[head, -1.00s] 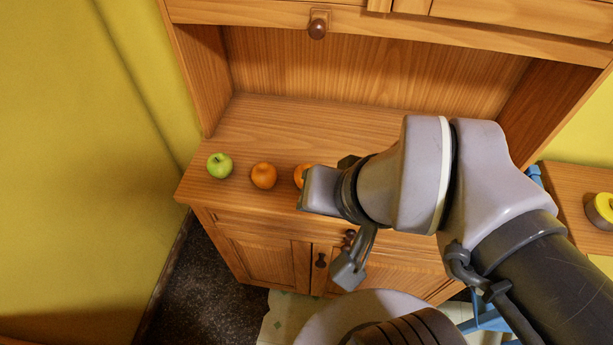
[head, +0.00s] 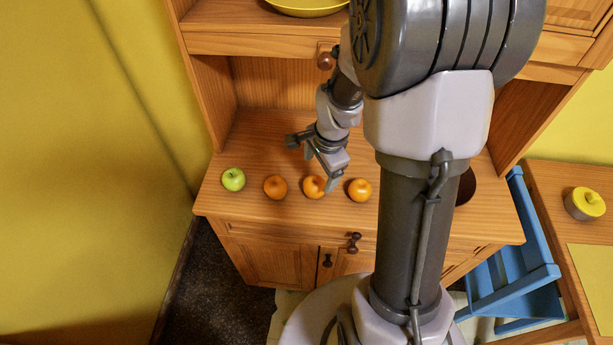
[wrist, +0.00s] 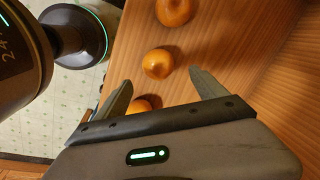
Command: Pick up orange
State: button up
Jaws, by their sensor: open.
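Three oranges lie in a row on the wooden cabinet's counter (head: 255,140): a left orange (head: 275,187), a middle orange (head: 313,187) and a right orange (head: 359,190). My gripper (head: 322,170) is open and empty, over the counter by the middle and right oranges. One finger partly covers the middle orange in the head view. In the wrist view, one orange (wrist: 158,63) lies just beyond and between the spread fingertips (wrist: 160,78). Another orange (wrist: 140,104) is partly hidden behind the gripper body, and a third orange (wrist: 175,10) is cut by the top edge.
A green apple (head: 233,179) sits left of the oranges. A dark brown round object (head: 466,187) is partly hidden behind my arm. A yellow dish (head: 307,6) stands on the upper shelf. A blue chair (head: 515,270) and a yellow-lidded pot (head: 585,204) are at right.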

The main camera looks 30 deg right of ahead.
aim_at(316, 182)
jog(key=b+x, duration=0.1)
jog(key=x, duration=0.3)
jog(key=b+x, duration=0.2)
jog(key=x, duration=0.2)
jog(key=shift+s+a, duration=0.15)
jog(key=shift+s, duration=0.1)
jog(key=shift+w+f, duration=0.1)
jog(key=shift+c, duration=1.1)
jog(key=c, duration=1.4)
jog(key=shift+o, duration=0.2)
jog(key=shift+r, duration=0.25)
